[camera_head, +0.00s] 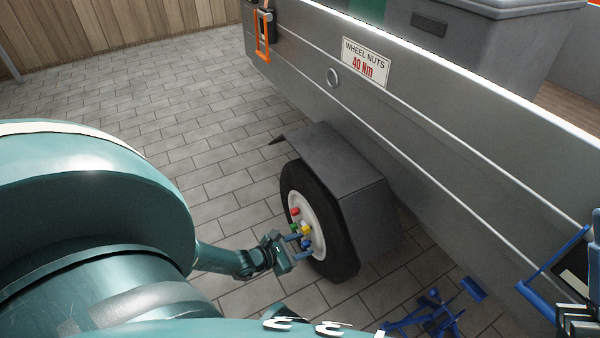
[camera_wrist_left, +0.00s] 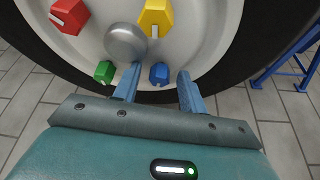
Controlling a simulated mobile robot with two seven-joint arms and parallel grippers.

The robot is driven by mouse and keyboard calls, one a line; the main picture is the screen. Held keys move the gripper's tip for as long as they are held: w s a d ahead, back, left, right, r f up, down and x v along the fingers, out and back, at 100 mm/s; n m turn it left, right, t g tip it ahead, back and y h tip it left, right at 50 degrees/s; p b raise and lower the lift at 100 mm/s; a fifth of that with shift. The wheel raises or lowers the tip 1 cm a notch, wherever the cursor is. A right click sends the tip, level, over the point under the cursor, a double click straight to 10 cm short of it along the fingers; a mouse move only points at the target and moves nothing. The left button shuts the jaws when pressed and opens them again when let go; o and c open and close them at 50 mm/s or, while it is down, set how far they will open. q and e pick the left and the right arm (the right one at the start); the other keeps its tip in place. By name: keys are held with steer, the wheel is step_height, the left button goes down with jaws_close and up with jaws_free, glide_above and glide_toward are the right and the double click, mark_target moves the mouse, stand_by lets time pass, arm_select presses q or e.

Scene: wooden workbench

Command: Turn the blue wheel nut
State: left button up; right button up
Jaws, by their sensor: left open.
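The wheel (camera_head: 319,221) has a black tyre and a pale rim with coloured nuts around a silver hub cap (camera_wrist_left: 126,42). In the left wrist view the blue nut (camera_wrist_left: 159,74) is at the lower right of the hub cap. My left gripper (camera_wrist_left: 158,78) is open, with one blue finger on each side of the blue nut in that view. I cannot tell whether the fingers touch it. In the head view my left gripper (camera_head: 297,246) is close to the wheel face and partly covers the nuts. My right gripper is not clearly in view.
A red nut (camera_wrist_left: 70,16), a yellow nut (camera_wrist_left: 156,18) and a green nut (camera_wrist_left: 104,72) are close by. A grey mudguard (camera_head: 335,160) covers the wheel top. A blue stand (camera_head: 436,312) is on the paving at the lower right. The paving left of the trailer is clear.

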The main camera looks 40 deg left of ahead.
arm_select(q)
jaws_close()
stand_by(0.3)
steer(key=shift+s+d+f+m+t+y, duration=0.15)
steer(key=shift+m+t+y, duration=0.4)
steer(key=shift+m, duration=0.65)
steer(key=shift+d+m+t+y, duration=0.1)
steer(key=shift+m+t+y, duration=0.25)
steer(key=shift+m+y, duration=0.65)
steer(key=shift+m+h, duration=0.25)
steer(key=shift+m, duration=0.05)
jaws_free()
